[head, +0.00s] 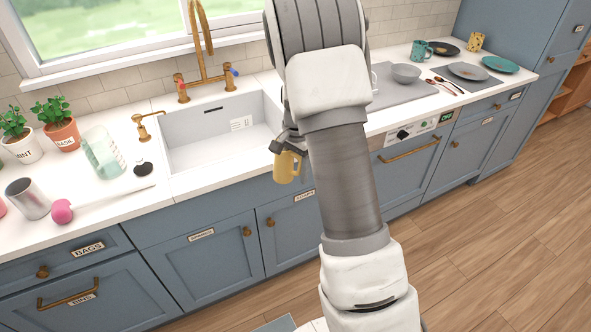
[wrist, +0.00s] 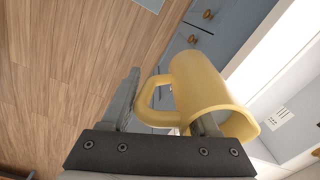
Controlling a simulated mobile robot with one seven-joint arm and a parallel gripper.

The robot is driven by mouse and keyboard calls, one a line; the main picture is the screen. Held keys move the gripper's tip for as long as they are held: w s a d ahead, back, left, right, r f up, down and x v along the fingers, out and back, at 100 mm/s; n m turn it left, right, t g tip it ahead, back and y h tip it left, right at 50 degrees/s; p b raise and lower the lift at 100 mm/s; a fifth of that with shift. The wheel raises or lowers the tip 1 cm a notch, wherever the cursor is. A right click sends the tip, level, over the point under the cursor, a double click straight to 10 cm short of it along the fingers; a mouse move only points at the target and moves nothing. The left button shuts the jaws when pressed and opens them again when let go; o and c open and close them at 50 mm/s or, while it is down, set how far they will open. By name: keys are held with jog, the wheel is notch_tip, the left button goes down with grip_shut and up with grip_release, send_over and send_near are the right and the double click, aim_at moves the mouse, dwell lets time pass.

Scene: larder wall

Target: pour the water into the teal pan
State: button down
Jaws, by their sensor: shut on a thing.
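My gripper (head: 288,144) is shut on a yellow mug (head: 286,168), held in front of the sink and above the floor. In the wrist view the mug (wrist: 200,85) shows its handle toward the left finger, and the right finger overlaps the mug near its rim. My gripper (wrist: 165,100) hides part of the mug there. I cannot see any water inside it. No clear teal pan shows; a flat round teal dish (head: 500,64) lies at the counter's far right end, and I cannot tell whether it is a pan.
The sink (head: 215,140) with a brass tap is behind the mug. Right are a grey bowl (head: 406,73), teal mug (head: 419,51) and plates.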

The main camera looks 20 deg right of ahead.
jog(key=s+a+f+n+b, duration=0.1)
jog(key=s+a+f+n, duration=0.4)
jog(key=f, duration=0.5)
jog(key=s+a+f+n+b, duration=0.2)
jog(key=s+a+f+n, duration=0.4)
jog(key=f, duration=0.3)
jog(key=shift+s+a+f+n, duration=0.2)
jog(key=shift+f+n, duration=0.2)
jog(key=shift+n, duration=0.4)
jog(key=shift+s+a, duration=0.1)
